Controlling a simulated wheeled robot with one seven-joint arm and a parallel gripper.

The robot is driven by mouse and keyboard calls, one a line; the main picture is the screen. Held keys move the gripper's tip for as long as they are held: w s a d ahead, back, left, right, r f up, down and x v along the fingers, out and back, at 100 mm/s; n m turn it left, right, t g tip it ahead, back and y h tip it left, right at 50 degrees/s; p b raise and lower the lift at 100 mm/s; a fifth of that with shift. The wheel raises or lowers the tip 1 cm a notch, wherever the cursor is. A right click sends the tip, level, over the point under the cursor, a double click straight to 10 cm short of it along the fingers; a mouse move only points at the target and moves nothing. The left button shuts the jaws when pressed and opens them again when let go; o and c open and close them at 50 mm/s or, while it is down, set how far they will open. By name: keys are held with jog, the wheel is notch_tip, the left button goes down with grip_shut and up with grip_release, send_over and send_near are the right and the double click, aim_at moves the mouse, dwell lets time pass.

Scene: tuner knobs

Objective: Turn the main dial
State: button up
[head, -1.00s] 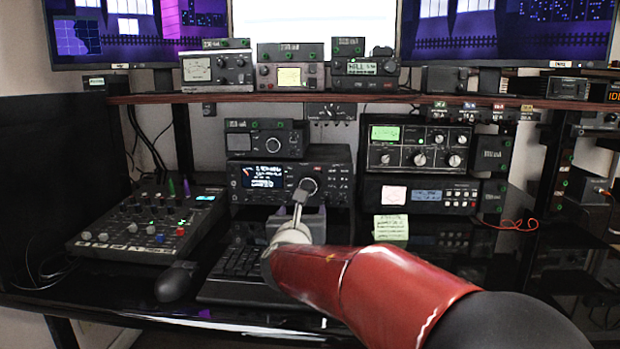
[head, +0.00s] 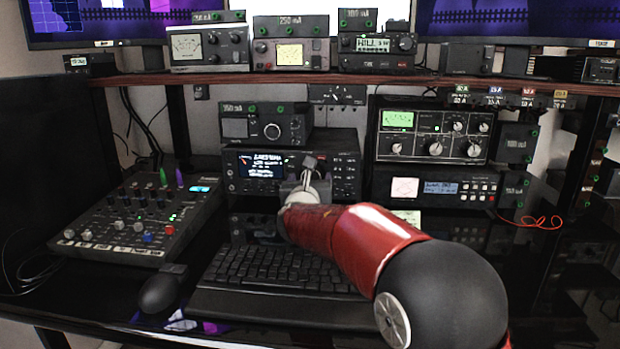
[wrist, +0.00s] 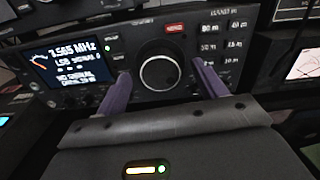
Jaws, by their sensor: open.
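The main dial (wrist: 160,73) is a large round black knob with a pale rim, on the front of a black radio (head: 237,187). The radio's lit display (wrist: 72,62) is left of the dial and shows a frequency in MHz. My gripper (wrist: 162,69) is open in the wrist view. One purple finger is left of the dial and the other right of it, with gaps between them and the knob. Whether the fingertips reach the dial's depth is hard to tell. In the head view my gripper (head: 308,178) is in front of the radio and hides much of the dial area.
A keyboard (head: 270,270) and a mouse (head: 160,294) lie below on the desk. A mixer (head: 140,218) stands left. A smaller radio (head: 265,127) sits on top, and other units (head: 435,135) stand right. A shelf (head: 300,79) crosses above.

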jog(key=shift+w, duration=0.15)
jog(key=c, duration=1)
jog(key=shift+o, duration=0.2)
jog(key=shift+f+b, duration=0.1)
jog(key=shift+b, duration=0.4)
jog(key=shift+f+m+b, duration=0.15)
jog(key=shift+m+b, duration=0.55)
jog(key=shift+b, duration=0.2)
jog(key=m+b, duration=0.2)
jog(key=b, duration=0.1)
jog(key=m+b, duration=0.3)
jog(key=shift+m+b, duration=0.6)
jog(key=shift+b, duration=0.2)
jog(key=shift+r, duration=0.25)
